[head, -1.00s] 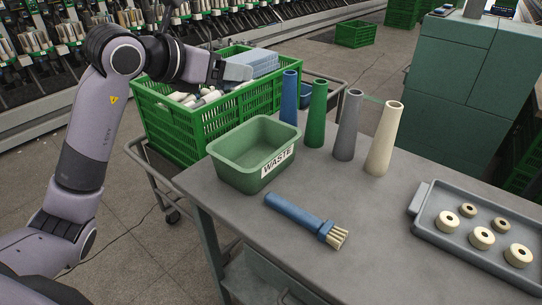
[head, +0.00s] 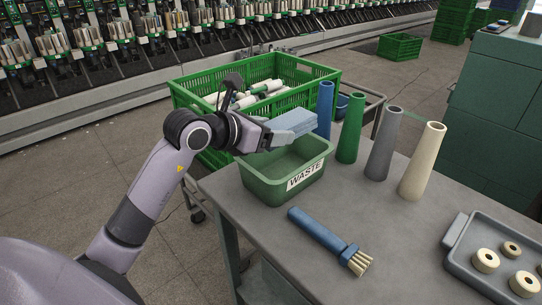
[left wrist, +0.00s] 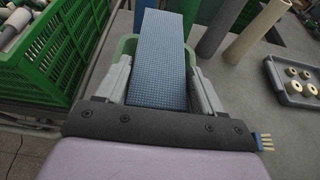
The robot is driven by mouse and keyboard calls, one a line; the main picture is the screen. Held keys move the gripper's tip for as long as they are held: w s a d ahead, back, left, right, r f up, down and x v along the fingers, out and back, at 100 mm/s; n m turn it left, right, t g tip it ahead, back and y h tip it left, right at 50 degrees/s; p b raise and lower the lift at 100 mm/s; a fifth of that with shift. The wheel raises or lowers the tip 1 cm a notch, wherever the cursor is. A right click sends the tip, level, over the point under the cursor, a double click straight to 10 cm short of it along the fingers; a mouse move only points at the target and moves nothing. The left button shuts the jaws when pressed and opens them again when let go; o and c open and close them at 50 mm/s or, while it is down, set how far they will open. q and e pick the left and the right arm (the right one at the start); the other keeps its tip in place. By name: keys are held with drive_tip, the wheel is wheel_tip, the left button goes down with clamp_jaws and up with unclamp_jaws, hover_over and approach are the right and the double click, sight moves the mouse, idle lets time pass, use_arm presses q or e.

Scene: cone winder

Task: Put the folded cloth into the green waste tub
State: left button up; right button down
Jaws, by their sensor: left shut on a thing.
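The folded cloth (head: 293,122) is blue-grey and is held in my left gripper (head: 278,135), above the green waste tub (head: 262,190). In the left wrist view the cloth (left wrist: 163,60) lies between the two fingers and points away from the wrist. The tub stands on the grey table with its WASTE label facing the front. The gripper and cloth hide part of the tub's far rim. In the left wrist view a bit of the tub's green rim (left wrist: 122,48) shows beside the cloth. My right gripper is not in view.
A green crate (head: 185,97) of bobbins stands on a trolley behind the tub. Blue, green (head: 352,130), grey and cream (head: 423,160) cones stand right of the tub. A blue-handled brush (head: 320,232) lies in front. A grey tray (head: 462,240) with rings is at right.

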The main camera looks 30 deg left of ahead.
use_arm(q)
wheel_tip(320, 180, down, 6)
drive_tip(key=shift+f, duration=0.25)
drive_tip(key=shift+f+b, duration=0.55)
drive_tip(key=o, duration=1)
